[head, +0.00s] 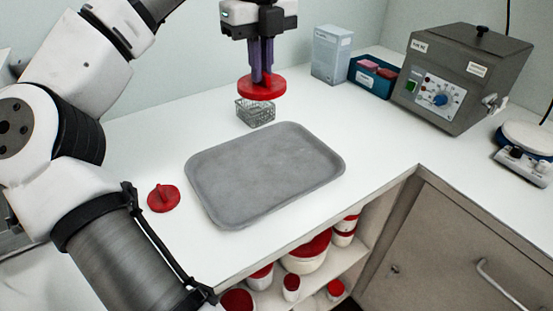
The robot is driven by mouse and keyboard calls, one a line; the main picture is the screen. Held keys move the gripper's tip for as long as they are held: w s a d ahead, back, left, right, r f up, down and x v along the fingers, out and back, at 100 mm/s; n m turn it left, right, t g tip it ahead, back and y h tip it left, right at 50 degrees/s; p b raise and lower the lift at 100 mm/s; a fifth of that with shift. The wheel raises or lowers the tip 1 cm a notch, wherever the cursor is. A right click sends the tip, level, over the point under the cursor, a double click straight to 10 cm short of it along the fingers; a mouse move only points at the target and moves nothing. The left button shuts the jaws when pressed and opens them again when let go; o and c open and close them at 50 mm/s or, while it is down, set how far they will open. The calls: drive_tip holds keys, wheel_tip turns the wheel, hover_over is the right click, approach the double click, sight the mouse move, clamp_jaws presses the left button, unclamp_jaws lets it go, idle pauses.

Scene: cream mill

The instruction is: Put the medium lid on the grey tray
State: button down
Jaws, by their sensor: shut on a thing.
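A red round lid (261,89) is held in the air by my gripper (262,76), whose two purple fingers are shut on the top of it. The lid hangs roughly level above the counter, behind the far edge of the grey tray (268,177). The tray lies flat and empty on the white counter. A smaller red lid (163,197) with an upright grip lies on the counter to the left of the tray. The grip of the held lid is mostly hidden between the fingers.
A small wire basket (255,112) stands on the counter below the held lid. At the back are a white-blue box (331,53), a teal bin (374,77) and a grey machine (459,78). Red-lidded jars (307,254) stand on shelves under the front edge.

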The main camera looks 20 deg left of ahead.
wheel_tip(320, 180, down, 20)
drive_tip(key=shift+r+p, duration=0.1)
drive_tip(key=shift+p, duration=0.85)
drive_tip(key=shift+f, duration=0.25)
drive_tip(key=c, duration=1.5)
unclamp_jaws()
drive_tip(key=shift+c, duration=0.2)
drive_tip(key=shift+r, duration=0.1)
wheel_tip(320, 180, up, 12)
drive_tip(key=b, duration=0.1)
drive_tip(key=shift+r, duration=0.15)
